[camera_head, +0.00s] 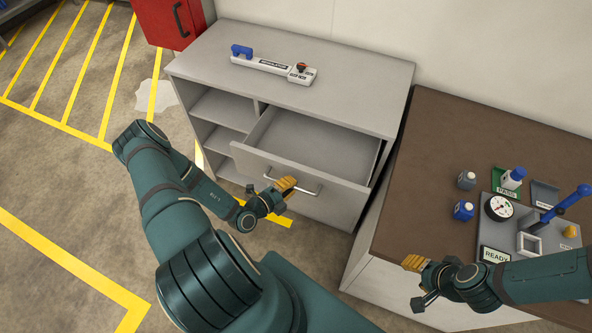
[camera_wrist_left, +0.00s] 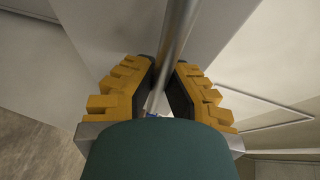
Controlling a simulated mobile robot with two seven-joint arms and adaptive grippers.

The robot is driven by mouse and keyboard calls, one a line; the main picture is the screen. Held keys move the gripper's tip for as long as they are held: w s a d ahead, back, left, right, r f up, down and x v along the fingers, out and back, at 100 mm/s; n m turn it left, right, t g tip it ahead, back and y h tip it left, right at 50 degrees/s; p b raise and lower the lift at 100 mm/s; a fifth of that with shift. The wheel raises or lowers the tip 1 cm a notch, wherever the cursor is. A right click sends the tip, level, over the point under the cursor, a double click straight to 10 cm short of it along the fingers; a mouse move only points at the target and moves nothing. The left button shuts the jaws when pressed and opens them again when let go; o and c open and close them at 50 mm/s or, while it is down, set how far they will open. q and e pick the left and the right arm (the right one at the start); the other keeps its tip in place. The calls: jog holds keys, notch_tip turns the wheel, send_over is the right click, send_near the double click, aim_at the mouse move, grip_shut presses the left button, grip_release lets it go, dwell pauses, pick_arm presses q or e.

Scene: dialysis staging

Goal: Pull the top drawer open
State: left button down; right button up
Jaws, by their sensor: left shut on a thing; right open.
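The top drawer (camera_head: 305,177) of the grey cabinet (camera_head: 350,60) is pulled partly out, and its inside looks empty. Its metal bar handle (camera_head: 306,191) runs along the drawer front. My left gripper (camera_head: 286,185) is at the left part of the handle, shut on it. In the left wrist view the handle (camera_wrist_left: 178,40) passes between the yellow fingers of the left gripper (camera_wrist_left: 160,85). My right gripper (camera_head: 412,283) is open and empty in front of the brown-topped table, away from the drawer.
Open shelves (camera_head: 222,108) are left of the drawer. The brown table (camera_head: 440,150) at right holds small bottles (camera_head: 463,210), a gauge (camera_head: 498,207) and a blue lever (camera_head: 567,203). A red box (camera_head: 170,20) stands behind left.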

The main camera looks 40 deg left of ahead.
pick_arm(q)
jog(key=shift+s+d, duration=0.25)
jog(key=shift+s, duration=0.65)
pick_arm(e)
jog(key=shift+s+d+r, duration=0.1)
jog(key=shift+s, duration=0.25)
pick_arm(q)
jog(key=c, duration=1)
grip_release()
jog(key=shift+w, duration=0.1)
jog(key=v, duration=1.2)
